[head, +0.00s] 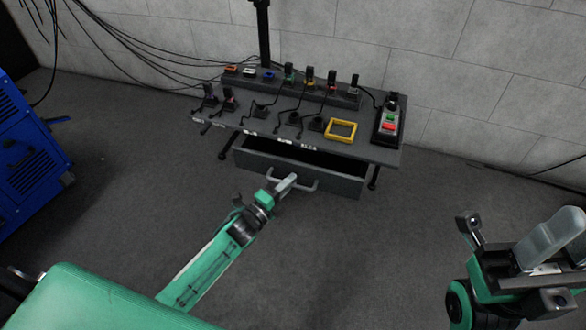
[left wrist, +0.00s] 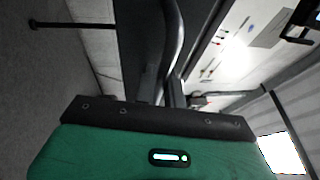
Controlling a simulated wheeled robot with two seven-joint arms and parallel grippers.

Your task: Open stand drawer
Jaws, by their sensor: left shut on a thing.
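The stand (head: 384,154) is a dark table with a wide grey drawer (head: 335,184) under its top. The drawer stands partly pulled out, and its dark inside shows behind the front panel. A light grey bar handle (head: 306,188) sits on the front. My left gripper (head: 287,183) is shut on this handle, its fingers covering the handle's left part. In the left wrist view the curved handle bar (left wrist: 173,35) runs down to the fingers (left wrist: 160,92). My right gripper (head: 555,236) is at the right edge, far from the drawer; its finger gap is unclear.
On the stand top are a yellow square frame (head: 341,130), a control box with green and red buttons (head: 389,122), and several connectors with cables. A blue cabinet (head: 30,145) stands at the left. The floor before the drawer is clear.

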